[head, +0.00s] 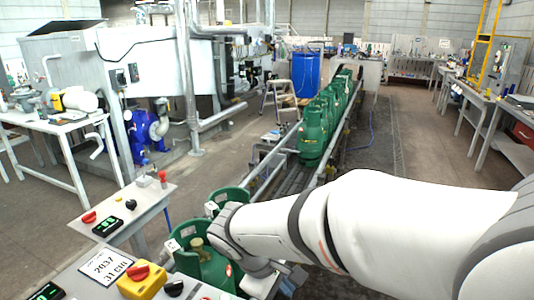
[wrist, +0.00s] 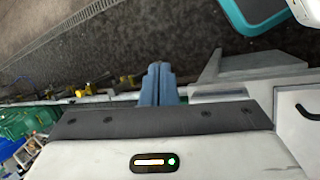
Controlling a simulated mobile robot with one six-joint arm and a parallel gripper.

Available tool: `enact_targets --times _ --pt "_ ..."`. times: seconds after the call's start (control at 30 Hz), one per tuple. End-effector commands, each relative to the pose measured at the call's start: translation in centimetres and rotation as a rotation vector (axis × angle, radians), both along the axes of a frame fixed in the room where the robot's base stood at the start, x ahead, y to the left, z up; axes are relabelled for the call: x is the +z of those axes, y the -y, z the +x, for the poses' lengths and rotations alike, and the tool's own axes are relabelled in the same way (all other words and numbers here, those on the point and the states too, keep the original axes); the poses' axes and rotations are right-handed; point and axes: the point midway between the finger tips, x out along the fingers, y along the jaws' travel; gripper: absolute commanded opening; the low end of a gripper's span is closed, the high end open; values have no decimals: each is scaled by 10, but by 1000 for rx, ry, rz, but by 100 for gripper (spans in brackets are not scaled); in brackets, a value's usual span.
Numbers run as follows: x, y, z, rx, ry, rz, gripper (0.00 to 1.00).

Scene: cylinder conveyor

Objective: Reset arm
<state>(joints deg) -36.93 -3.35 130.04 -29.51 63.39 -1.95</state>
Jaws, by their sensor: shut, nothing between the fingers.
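My white arm reaches across the head view from the right. My gripper (head: 292,278) shows at the bottom centre, partly hidden by my wrist. In the wrist view its two blue fingers (wrist: 159,70) are together with nothing between them. A green gas cylinder (head: 188,264) stands at the near end of the conveyor, left of my wrist and partly covered by it. A second green cylinder (head: 228,194) stands just behind it. I cannot tell from these views whether the gripper touches anything.
More green cylinders (head: 313,135) queue along the conveyor (head: 270,178) toward a blue drum (head: 306,75). A panel with a yellow-and-red stop button (head: 142,280) and a sign (head: 106,266) stands at the near left. Workbenches (head: 495,110) line the right wall; the floor (head: 430,150) before them is clear.

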Motion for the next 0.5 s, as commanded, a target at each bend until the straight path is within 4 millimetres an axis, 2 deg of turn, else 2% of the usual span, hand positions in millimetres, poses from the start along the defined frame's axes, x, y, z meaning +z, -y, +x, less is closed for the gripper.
enact_targets --times 0.03,0.2,0.33,0.5 --pt "8 21 -5 -101 10 63 0" --pt "21 68 -27 -405 59 268 0" --pt "30 93 -43 -615 122 410 0" --pt "37 111 -56 -803 199 535 0"
